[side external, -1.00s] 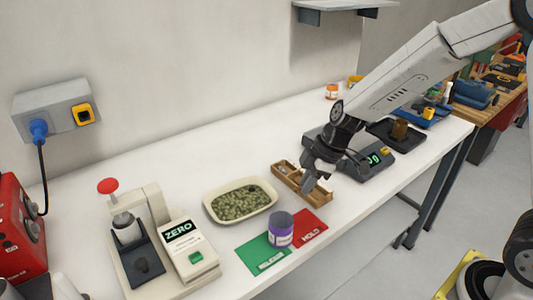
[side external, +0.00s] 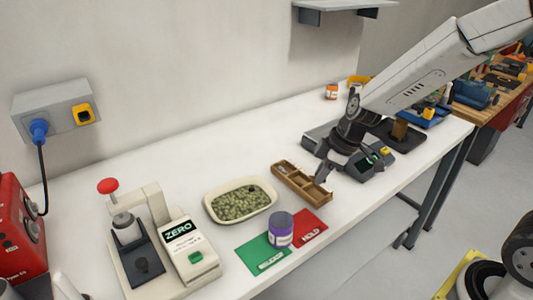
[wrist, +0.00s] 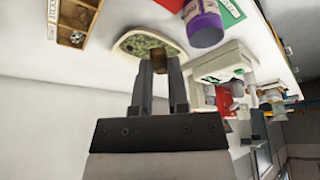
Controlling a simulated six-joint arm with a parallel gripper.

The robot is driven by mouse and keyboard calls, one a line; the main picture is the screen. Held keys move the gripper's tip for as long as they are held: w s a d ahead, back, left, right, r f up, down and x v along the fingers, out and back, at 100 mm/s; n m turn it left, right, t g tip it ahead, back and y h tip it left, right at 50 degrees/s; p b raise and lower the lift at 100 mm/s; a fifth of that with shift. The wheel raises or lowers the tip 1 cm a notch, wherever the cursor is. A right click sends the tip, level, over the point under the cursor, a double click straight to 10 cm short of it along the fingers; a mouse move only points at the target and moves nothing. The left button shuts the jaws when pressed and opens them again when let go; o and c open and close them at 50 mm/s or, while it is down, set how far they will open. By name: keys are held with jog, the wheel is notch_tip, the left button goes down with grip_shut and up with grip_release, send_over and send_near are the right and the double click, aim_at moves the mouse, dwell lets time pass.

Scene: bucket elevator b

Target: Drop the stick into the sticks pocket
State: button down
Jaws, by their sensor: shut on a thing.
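My gripper (side external: 321,175) is just right of the wooden divided tray (side external: 301,184), its fingers pointing down and left. In the wrist view the two dark fingers (wrist: 160,62) are closed on a small brown piece, which appears to be the stick (wrist: 159,64). I cannot make out the stick in the side view. The tray also shows at the upper left of the wrist view (wrist: 72,38), partly cut off. Its "STICKS" label (wrist: 52,20) lies along one edge, and a small brown round item sits in one compartment.
A dish of green herb (side external: 240,203) stands left of the tray. A purple jar (side external: 281,232) stands at the green mat (side external: 258,258) and red mat (side external: 312,228). A scale (side external: 377,168) is behind my gripper. A press and a ZERO box (side external: 188,251) stand left.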

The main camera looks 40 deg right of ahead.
jog(key=s+d+r+m+t+h, duration=0.1)
jog(key=d+m, duration=0.3)
jog(key=d, duration=0.3)
jog(key=shift+s+r+m, duration=0.2)
jog(key=shift+r+m, duration=0.05)
jog(key=shift+m, duration=0.15)
jog(key=shift+w, duration=0.1)
jog(key=w+f, duration=0.2)
jog(key=w, duration=0.2)
jog(key=w+f, duration=0.3)
jog(key=w, duration=0.1)
jog(key=w+f, duration=0.3)
jog(key=w, duration=0.1)
jog(key=shift+w+d+f, duration=0.15)
jog(key=shift+d, duration=0.25)
jog(key=shift+w+f, duration=0.45)
jog(key=shift+f, duration=0.05)
jog(key=shift+w+f, duration=0.1)
